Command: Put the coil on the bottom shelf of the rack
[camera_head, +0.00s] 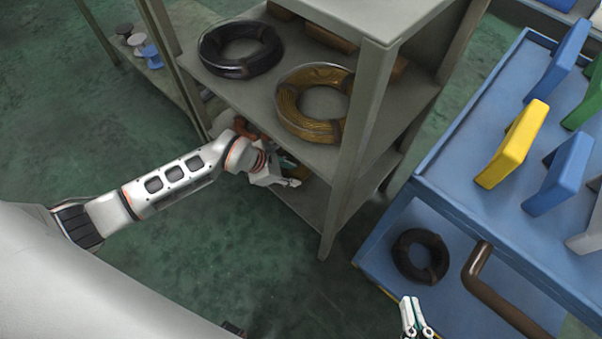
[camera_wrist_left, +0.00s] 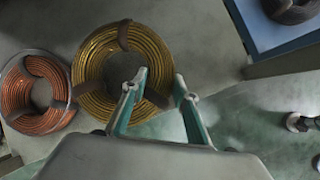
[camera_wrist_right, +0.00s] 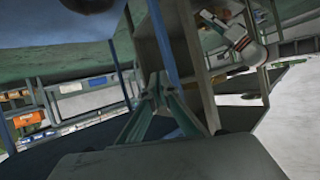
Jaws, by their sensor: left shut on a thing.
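The grey rack (camera_head: 357,135) stands at the centre of the head view. My left gripper (camera_head: 292,183) reaches in over its bottom shelf (camera_head: 308,207). In the left wrist view, a yellow coil (camera_wrist_left: 97,90) with dark wraps lies flat on the grey shelf. The fingers of my left gripper (camera_wrist_left: 158,90) straddle its right rim and are shut on it. A copper coil (camera_wrist_left: 35,97) lies beside it to the left. My arm and the upper shelf hide much of the bottom shelf in the head view. My right gripper (camera_head: 412,303) is empty, its fingertips together in the right wrist view (camera_wrist_right: 157,82).
The upper shelf holds a black coil (camera_head: 240,50) and a yellow-brown coil (camera_head: 312,102).

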